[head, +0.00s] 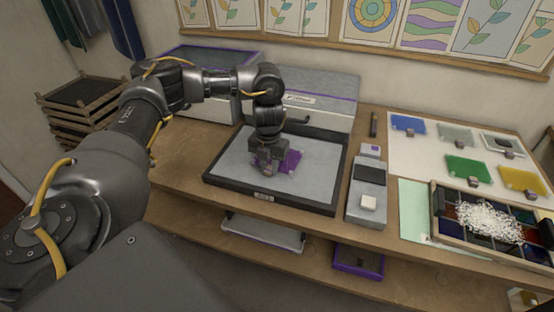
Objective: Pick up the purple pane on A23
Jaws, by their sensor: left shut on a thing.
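The purple pane (291,160) is at the middle of a grey, dark-framed panel (233,168) on the workbench. The small label on the panel's front edge is too small to read surely. My left gripper (268,172) points down at the pane's left side and is shut on it. The gripper hides part of the pane, and I cannot tell whether the pane touches the panel or is just above it. My right gripper is not in view.
Blue, clear, green and yellow panes lie on a white sheet (408,158) at right. A compartment tray (437,207) with white shreds stands at front right. A grey device (355,208) is beside the panel. Boxes stand behind it.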

